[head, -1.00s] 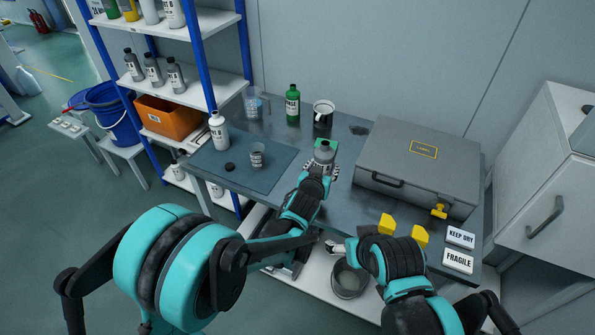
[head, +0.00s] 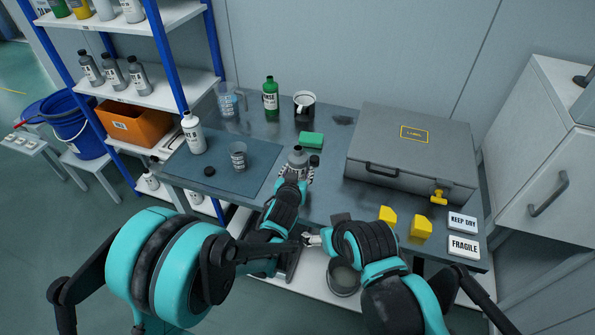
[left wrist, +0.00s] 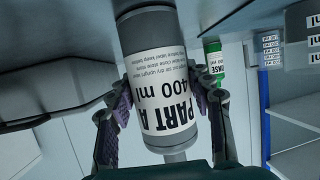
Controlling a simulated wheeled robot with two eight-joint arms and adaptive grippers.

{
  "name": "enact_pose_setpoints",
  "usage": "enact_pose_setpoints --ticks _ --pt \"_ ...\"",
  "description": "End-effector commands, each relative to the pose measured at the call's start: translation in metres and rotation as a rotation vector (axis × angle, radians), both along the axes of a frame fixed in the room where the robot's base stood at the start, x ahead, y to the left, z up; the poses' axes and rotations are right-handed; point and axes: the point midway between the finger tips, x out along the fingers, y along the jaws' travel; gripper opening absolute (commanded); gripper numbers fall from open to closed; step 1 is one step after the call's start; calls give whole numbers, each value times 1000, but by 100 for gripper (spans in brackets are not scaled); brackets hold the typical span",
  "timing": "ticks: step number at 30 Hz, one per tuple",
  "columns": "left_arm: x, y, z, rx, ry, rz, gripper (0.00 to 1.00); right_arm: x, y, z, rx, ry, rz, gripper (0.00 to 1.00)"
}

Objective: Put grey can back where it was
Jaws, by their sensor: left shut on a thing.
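The grey can (head: 298,157), with a dark cap and a white label, is in my left gripper (head: 300,174), over the front part of the bench in the head view. In the left wrist view the can (left wrist: 160,85) shows large between the two fingers, its "PART A 400 ml" label upside down. The fingers are shut on its sides. Whether its base touches the bench I cannot tell. My right gripper (head: 312,239) is low, in front of the bench edge; its fingers are too small to read.
Similar grey bottles (head: 113,70) stand on the middle shelf at left. The blue mat (head: 225,180) has bare room.

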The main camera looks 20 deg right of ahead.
Motion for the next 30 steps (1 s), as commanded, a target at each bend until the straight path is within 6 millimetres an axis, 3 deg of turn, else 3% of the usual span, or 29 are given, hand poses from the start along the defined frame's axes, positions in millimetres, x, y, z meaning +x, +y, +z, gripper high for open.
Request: enact_pose_setpoints --ticks 1,3,15,30 --pt "0 0 -1 0 0 0 56 0 0 0 0 0 0 75" --pt "0 0 -1 0 0 0 72 0 0 0 0 0 0 75" --pt "-2 1 4 0 0 0 72 0 0 2 0 0 0 75" --pt "-84 39 44 0 -1 -1 72 0 0 37 0 0 0 75"
